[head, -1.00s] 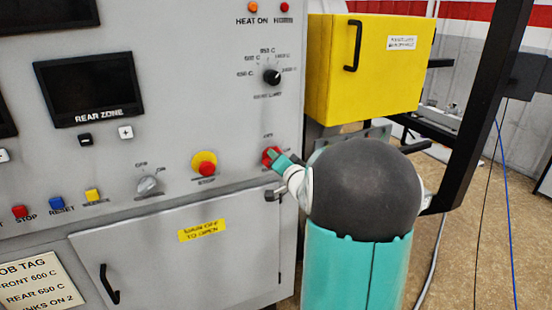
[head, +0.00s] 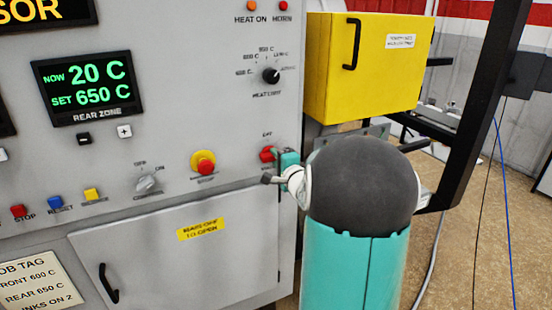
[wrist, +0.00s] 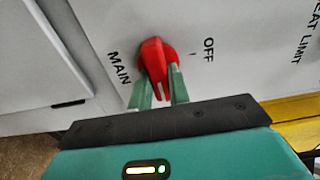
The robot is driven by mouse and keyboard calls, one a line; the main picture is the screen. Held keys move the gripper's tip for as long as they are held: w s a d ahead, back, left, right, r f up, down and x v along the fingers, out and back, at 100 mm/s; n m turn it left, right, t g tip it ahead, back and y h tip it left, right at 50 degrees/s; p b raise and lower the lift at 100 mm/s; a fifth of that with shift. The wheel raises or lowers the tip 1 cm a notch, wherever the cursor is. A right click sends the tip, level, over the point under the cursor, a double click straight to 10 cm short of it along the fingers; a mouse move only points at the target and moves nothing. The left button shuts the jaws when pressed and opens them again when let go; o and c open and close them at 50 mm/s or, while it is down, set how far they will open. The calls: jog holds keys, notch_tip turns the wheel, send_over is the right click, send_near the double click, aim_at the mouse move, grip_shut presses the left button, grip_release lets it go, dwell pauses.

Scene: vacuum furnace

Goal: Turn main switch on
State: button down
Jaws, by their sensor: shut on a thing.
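The main switch is a red rotary knob (wrist: 154,62) on the grey panel, with the labels MAIN and OFF beside it in the wrist view. In the head view the red knob (head: 267,154) sits at the panel's lower right, partly covered by my gripper. My gripper (wrist: 160,88) has its two green fingers on either side of the knob's handle, shut on it. In the head view my gripper (head: 284,160) reaches the knob from the right. The rear zone display (head: 90,86) is lit and reads NOW 20 C, SET 650 C.
A red and yellow emergency button (head: 203,163) and a grey selector (head: 147,183) are left of the main switch. A lower cabinet door (head: 150,262) with a yellow label is below. A yellow box (head: 366,80) stands at the right, beside a black frame.

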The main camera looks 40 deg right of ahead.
jog(key=shift+f, duration=0.1)
dwell(0.4)
jog(key=c, duration=1.3)
grip_release()
jog(key=shift+s, duration=0.1)
jog(key=v, duration=1.3)
jog(key=shift+s+a, duration=0.15)
jog(key=shift+s, duration=0.15)
